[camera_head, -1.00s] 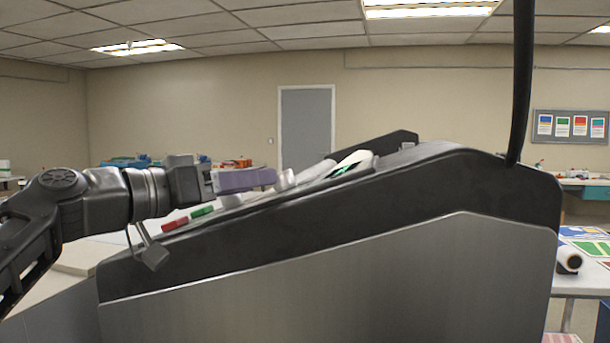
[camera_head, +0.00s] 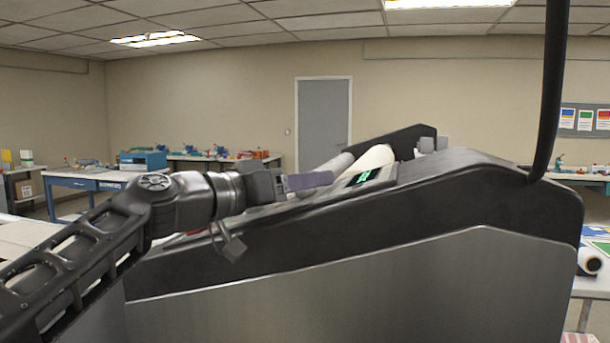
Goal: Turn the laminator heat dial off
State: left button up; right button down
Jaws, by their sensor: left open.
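The laminator (camera_head: 380,270) fills the middle and right, a dark machine with a grey side panel and a sloping top. A small display with green marks (camera_head: 361,179) sits on its sloped control panel. My left gripper (camera_head: 322,180), with purple fingers, is over that panel, just left of the display. It is open; I cannot tell whether it touches anything. The heat dial cannot be made out; my gripper and wrist cover much of the panel. A bit of a red button (camera_head: 195,233) shows below my left wrist. My right gripper is out of view.
Pale rollers (camera_head: 370,165) lie behind the display. A black cable (camera_head: 549,90) rises from the laminator's right end. Work tables, one with a blue machine (camera_head: 143,160), stand far back left. A table with printed sheets (camera_head: 597,240) is at the right edge.

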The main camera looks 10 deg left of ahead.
pick_arm(q)
jog(key=shift+c, duration=0.2)
grip_shut()
dwell(0.5)
